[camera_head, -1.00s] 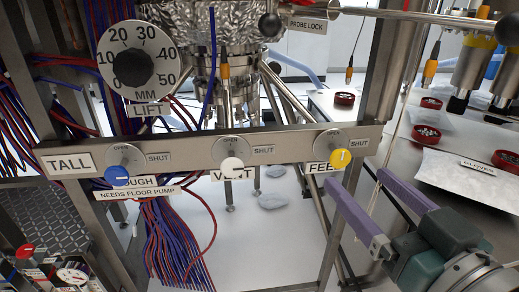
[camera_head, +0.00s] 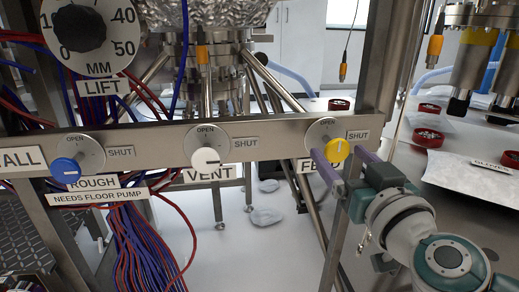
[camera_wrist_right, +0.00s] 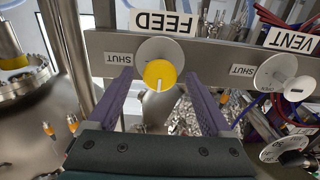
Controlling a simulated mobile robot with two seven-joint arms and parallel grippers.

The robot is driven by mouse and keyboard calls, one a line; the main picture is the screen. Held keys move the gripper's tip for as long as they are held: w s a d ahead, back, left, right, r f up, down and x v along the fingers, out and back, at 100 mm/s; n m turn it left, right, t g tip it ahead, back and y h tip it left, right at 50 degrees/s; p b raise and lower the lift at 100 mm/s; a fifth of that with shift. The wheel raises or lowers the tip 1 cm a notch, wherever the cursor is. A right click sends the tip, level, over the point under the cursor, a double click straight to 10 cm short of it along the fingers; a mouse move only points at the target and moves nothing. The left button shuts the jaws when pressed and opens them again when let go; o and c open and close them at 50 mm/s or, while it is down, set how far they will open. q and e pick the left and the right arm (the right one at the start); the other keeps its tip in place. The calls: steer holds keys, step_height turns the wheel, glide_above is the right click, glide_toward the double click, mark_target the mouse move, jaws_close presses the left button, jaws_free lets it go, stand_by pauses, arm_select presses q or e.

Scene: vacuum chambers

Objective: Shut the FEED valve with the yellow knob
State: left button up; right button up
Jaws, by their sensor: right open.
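The FEED valve's yellow knob (camera_head: 337,150) stands out from its round grey plate (camera_head: 324,130) at the right end of the metal bar. Its white line points up, towards OPEN; the SHUT label (camera_head: 358,135) is to the right. My right gripper (camera_head: 328,157) is open, one finger on each side of the knob. In the right wrist view, which is upside down, the yellow knob (camera_wrist_right: 160,74) lies between the purple fingertips, with visible gaps on both sides. The fingers partly hide the FEED label (camera_head: 305,166) in the head view. My left gripper is not in view.
The VENT valve's white knob (camera_head: 205,159) and the ROUGH valve's blue knob (camera_head: 66,171) sit further left on the same bar (camera_head: 270,142). An upright post (camera_head: 375,75) stands just right of the FEED valve. Red and blue cables (camera_head: 145,240) hang at the left.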

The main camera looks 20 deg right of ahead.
steer(key=shift+w, duration=0.3)
jaws_close()
stand_by(0.6)
